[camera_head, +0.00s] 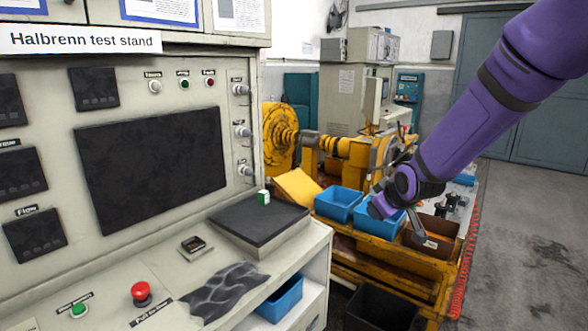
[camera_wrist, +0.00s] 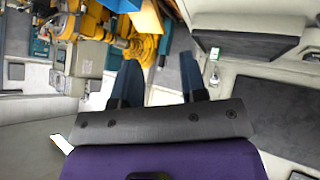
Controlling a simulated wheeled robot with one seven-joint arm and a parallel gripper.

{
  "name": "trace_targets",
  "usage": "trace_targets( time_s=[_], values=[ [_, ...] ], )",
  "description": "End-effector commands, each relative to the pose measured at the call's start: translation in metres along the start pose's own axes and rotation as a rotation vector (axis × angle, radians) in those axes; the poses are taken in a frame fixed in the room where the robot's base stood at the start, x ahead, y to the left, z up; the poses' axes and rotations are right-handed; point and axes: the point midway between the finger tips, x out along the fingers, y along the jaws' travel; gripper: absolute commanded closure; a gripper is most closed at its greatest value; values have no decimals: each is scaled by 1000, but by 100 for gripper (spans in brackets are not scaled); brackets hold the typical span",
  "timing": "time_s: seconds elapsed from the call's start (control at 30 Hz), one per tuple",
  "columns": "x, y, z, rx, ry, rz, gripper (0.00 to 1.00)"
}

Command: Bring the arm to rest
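My purple arm reaches in from the upper right in the head view, its wrist in front of the blue bins and the yellow machine. My gripper shows clearly in the wrist view (camera_wrist: 160,63). Its two dark blue fingers stand well apart with nothing between them, so it is open and empty. In the head view the fingers are small and partly hidden, close to the bins in the picture; I cannot tell whether anything touches.
The Halbrenn test stand (camera_head: 150,155) fills the left, with a red button (camera_head: 141,291) and a small green-and-white item (camera_head: 263,197) on its dark pad (camera_head: 250,226). Blue bins (camera_head: 337,204) and a brown bin (camera_head: 432,242) sit on the yellow bench. Floor at right is open.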

Motion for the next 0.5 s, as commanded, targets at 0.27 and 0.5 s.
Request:
trace_targets(
  time_s=[0.27,0.5],
  values=[
    [-99,17,12,144,-86,17,61],
    [-179,16,37,272,-159,26,61]
  ],
)
